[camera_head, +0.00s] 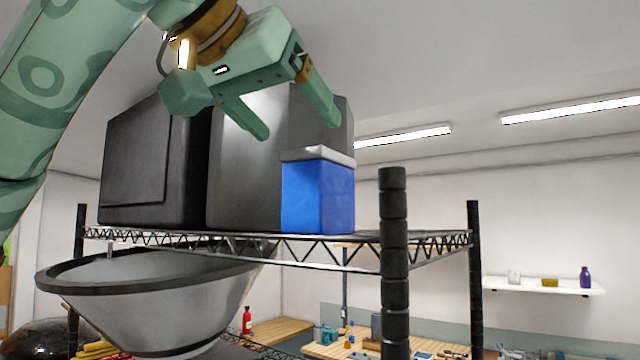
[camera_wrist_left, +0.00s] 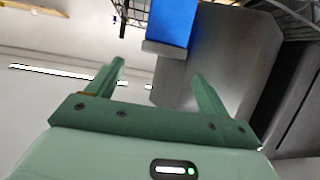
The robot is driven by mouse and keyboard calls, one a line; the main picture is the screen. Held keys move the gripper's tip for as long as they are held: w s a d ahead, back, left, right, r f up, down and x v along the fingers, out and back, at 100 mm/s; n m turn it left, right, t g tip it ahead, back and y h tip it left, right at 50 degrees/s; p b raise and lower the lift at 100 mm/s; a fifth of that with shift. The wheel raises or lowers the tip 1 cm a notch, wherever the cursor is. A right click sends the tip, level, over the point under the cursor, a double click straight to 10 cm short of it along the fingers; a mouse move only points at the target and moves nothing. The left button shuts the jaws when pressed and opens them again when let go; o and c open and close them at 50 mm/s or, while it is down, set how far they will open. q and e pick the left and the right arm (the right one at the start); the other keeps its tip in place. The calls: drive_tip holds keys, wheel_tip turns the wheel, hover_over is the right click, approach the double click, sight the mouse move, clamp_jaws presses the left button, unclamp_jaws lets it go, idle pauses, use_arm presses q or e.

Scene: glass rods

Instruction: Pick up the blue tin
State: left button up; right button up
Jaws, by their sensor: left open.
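The blue tin (camera_head: 317,195) has a pale grey lid and stands upright on the top wire shelf (camera_head: 420,243), near its front edge. In the left wrist view the blue tin (camera_wrist_left: 172,22) shows upside down at the top, lid downward, beyond the fingertips. My left gripper (camera_head: 300,128) is open and empty, above and a little left of the tin, apart from it. Its two fingers also show in the left wrist view (camera_wrist_left: 158,75), with nothing between them. My right gripper is in neither view.
A grey metal box (camera_head: 245,165) stands right beside and behind the tin, and a dark box (camera_head: 150,165) stands further left. A black shelf post (camera_head: 394,260) rises at the right front. A large metal bowl (camera_head: 160,300) sits below the shelf. The shelf right of the tin is clear.

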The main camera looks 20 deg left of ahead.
sight(320, 160)
use_arm(q)
drive_tip(key=p+x, duration=0.1)
drive_tip(key=x, duration=0.3)
drive_tip(key=p+x, duration=0.1)
drive_tip(key=x, duration=0.3)
drive_tip(key=shift+s+a+f+p, duration=0.15)
drive_tip(key=shift+f+p, duration=0.1)
drive_tip(key=shift+p, duration=0.15)
drive_tip(key=shift+w+f, duration=0.2)
drive_tip(key=shift+w, duration=0.2)
drive_tip(key=shift+s, duration=0.1)
drive_tip(key=c, duration=1.3)
